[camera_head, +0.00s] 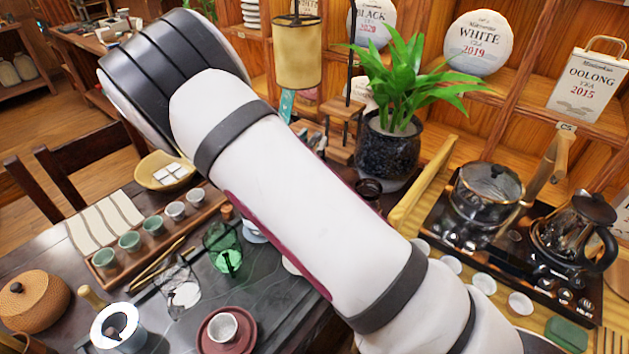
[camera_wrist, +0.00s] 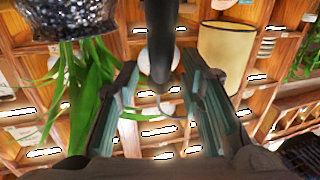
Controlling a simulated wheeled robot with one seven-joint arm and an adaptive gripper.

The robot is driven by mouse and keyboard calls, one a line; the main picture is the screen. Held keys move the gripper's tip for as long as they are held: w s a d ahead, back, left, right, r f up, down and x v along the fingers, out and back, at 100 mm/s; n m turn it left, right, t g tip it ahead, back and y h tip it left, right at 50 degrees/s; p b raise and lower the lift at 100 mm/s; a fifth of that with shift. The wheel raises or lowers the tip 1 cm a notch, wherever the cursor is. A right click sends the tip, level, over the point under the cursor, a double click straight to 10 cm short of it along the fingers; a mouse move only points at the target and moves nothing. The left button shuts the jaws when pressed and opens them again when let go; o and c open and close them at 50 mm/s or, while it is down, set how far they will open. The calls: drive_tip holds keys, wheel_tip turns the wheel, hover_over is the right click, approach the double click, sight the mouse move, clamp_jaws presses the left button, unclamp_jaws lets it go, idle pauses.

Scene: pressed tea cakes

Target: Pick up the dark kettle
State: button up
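A dark glass kettle (camera_head: 572,240) with a black lid and black handle stands on a black tray at the right in the head view; I take it as the dark kettle. It does not show in the wrist view. My gripper (camera_wrist: 162,95) has its two fingers spread apart with nothing held. A dark upright pole (camera_wrist: 160,40) appears between the fingers; I cannot tell how far beyond them it is. In the head view my arm hides the gripper.
A glass pot (camera_head: 487,195) with a wooden side handle stands left of the kettle. Small white cups (camera_head: 484,284) line the tray's front. A potted plant (camera_head: 388,145) and a hanging lantern (camera_head: 297,52) stand behind my arm. Shelves with tea cakes (camera_head: 478,43) close the back.

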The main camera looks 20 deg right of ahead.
drive_tip(key=shift+x, duration=1.05)
clamp_jaws()
drive_tip(key=shift+w+r, duration=0.1)
drive_tip(key=shift+r, duration=0.15)
